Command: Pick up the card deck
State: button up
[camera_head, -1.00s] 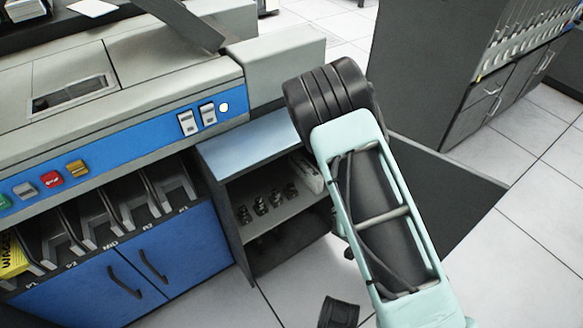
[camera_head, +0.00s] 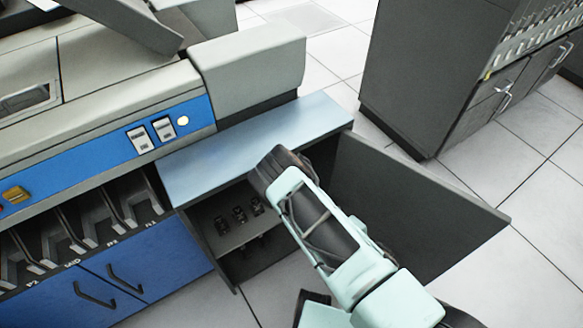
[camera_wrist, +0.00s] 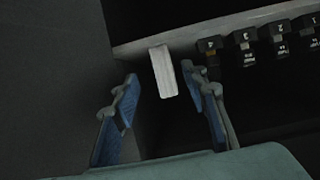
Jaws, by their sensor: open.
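The card deck (camera_wrist: 163,72) is a small pale upright block in the wrist view, standing near the front edge of the cabinet shelf (camera_wrist: 220,32). My gripper (camera_wrist: 168,110) is open, with one blue-padded finger on each side of the space in front of the deck. The deck's lower end reaches between the finger tips, and I see no clear contact. In the head view my arm covers the right part of the open cabinet, so the deck and the fingers are hidden there.
Several dark numbered blocks (camera_wrist: 245,48) stand on the shelf right of the deck. In the head view the cabinet top (camera_head: 240,150) is above the shelf, and its open dark door (camera_head: 400,210) stands to the right of my arm. Floor is clear beyond.

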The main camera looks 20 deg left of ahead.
jog(key=w+a+b, duration=0.1)
jog(key=w+a, duration=0.1)
jog(key=a, duration=0.1)
jog(key=w+a+b, duration=0.1)
jog(key=w+a, duration=0.2)
jog(key=w+a+b, duration=0.1)
jog(key=w+a, duration=0.1)
jog(key=a, duration=0.1)
jog(key=shift+w+b, duration=0.3)
jog(key=shift+b, duration=0.05)
jog(key=b+x, duration=0.1)
jog(key=x, duration=0.3)
jog(key=shift+a+f+b, duration=0.1)
jog(key=shift+b, duration=0.3)
jog(key=shift+w+a+f, duration=0.1)
jog(key=shift+w+a, duration=0.2)
grip_shut()
